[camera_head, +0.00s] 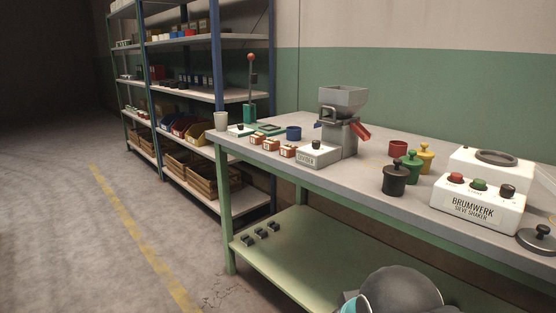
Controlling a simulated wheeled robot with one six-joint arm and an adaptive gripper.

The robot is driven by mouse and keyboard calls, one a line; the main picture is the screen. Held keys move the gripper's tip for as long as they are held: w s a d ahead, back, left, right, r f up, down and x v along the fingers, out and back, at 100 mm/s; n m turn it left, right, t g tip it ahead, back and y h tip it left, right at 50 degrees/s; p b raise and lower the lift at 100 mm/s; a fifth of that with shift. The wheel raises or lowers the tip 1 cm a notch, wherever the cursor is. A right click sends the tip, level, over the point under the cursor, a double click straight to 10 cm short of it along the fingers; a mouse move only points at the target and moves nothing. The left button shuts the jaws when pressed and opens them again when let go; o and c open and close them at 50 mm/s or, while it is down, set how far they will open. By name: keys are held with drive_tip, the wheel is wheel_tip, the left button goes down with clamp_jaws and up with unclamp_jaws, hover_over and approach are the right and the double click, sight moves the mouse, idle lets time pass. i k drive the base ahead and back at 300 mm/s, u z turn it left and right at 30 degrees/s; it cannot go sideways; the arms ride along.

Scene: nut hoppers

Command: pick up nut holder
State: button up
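No thing in view is plainly marked as the nut holder, and I cannot tell which one it is. A grey hopper machine (341,118) with a square funnel and a red chute stands upright on the workbench (372,172). Small orange-red blocks (271,142) sit in a row to the left of its labelled control box (318,155). Several small dark grey pieces (261,233) lie on the bench's lower shelf (290,258). My gripper is not in view; a rounded grey part of my arm shows at the bottom edge.
Black (395,179), green (411,167) and yellow (426,158) knobbed pots and a white sieve shaker (480,205) stand on the right. A green lever press (251,105) stands at the far end. Storage racks (215,70) stand behind. The floor at left is clear.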

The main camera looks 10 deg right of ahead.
sight(270, 144)
drive_tip(key=z, duration=0.3)
drive_tip(key=k, duration=0.25)
drive_tip(key=u, duration=1.2)
drive_tip(key=i, duration=1.55)
drive_tip(key=z, duration=0.9)
